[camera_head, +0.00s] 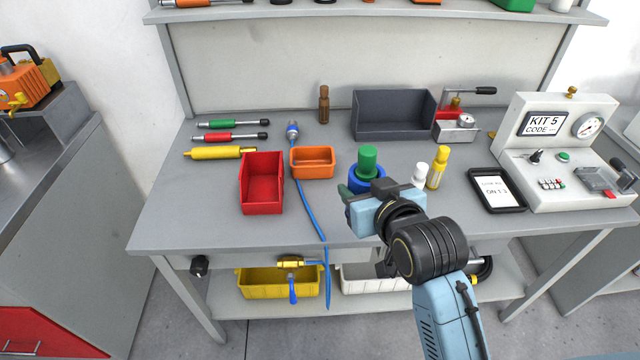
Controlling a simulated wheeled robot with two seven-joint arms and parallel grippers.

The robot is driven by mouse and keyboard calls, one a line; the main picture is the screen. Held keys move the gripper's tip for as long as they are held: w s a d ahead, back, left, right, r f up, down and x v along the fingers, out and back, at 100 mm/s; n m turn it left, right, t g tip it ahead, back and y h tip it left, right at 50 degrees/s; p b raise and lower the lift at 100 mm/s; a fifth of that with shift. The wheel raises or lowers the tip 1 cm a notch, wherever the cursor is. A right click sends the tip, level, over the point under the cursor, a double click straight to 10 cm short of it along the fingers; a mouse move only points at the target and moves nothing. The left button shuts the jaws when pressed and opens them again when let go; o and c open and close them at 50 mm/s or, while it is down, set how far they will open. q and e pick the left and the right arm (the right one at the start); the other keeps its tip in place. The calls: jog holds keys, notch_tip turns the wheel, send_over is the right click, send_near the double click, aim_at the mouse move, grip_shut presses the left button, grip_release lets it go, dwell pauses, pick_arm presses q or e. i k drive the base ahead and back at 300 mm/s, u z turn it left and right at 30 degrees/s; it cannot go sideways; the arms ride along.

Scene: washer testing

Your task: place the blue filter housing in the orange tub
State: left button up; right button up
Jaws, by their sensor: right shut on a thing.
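The blue filter housing (377,184) is on the right of the table's middle, with a green knob-like part (367,160) rising above it. My right gripper (366,190) is shut on the housing from the near side, and its fingers and body hide the lower part. I cannot tell whether the housing touches the table. The orange tub (313,175) stands to the left of the housing, apart from it, and looks empty. My left gripper is not in view.
A red bin (262,200) stands left of the tub. White and yellow bottles (437,167) stand right of my gripper, near a black tray (497,207). A grey bin (393,120) is behind.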

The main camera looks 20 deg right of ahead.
aim_at(313, 169)
jog(key=z, duration=0.45)
jog(key=k, duration=0.1)
jog(key=u, duration=1.3)
jog(key=i, duration=0.65)
jog(key=z, duration=0.55)
jog(key=i, duration=0.55)
jog(key=z, duration=0.65)
